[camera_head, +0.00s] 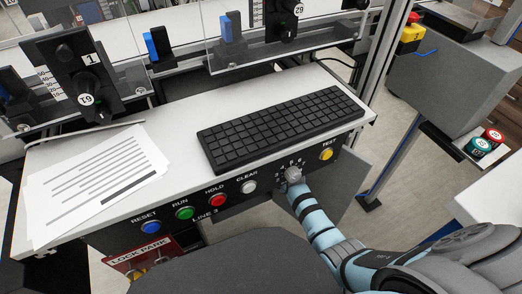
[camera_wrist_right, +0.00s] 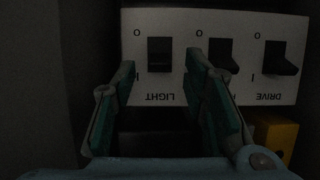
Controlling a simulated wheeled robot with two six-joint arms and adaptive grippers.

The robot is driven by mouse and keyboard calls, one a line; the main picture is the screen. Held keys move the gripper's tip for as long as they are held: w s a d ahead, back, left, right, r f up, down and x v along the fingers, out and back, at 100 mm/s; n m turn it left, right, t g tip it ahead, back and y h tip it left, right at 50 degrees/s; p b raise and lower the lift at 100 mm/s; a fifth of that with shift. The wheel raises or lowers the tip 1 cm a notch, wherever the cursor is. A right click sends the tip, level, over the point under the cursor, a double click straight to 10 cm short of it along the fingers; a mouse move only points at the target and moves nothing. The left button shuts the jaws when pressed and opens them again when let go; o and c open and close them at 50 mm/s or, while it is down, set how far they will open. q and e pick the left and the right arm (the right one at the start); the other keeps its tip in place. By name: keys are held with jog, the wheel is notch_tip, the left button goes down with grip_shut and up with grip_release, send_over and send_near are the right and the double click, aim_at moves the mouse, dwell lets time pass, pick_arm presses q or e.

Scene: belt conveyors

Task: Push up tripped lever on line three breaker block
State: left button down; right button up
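The white breaker block (camera_wrist_right: 185,92) fills the upper part of the dark right wrist view, with its lettering upside down. It has a LIGHT lever (camera_wrist_right: 160,55), a middle lever (camera_wrist_right: 222,55) whose label is hidden by a finger, and a DRIVE lever (camera_wrist_right: 281,58). The LIGHT lever sits differently from the other two, which jut toward the I side. My right gripper (camera_wrist_right: 161,64) is open and empty, its fingers spread either side of the LIGHT lever's column. Contact cannot be told. In the head view my right arm reaches under the console, hiding the gripper. My left gripper is out of view.
The console top (camera_head: 170,112) holds a keyboard (camera_head: 280,122) and papers (camera_head: 95,185). Its front has buttons, a dial (camera_head: 293,175) and the label LINE 3. A grey door (camera_head: 345,185) hangs open below. A yellow-orange part (camera_wrist_right: 278,138) is beside the right finger.

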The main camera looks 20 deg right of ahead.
jog(key=v, duration=1.1)
jog(key=shift+w, duration=0.1)
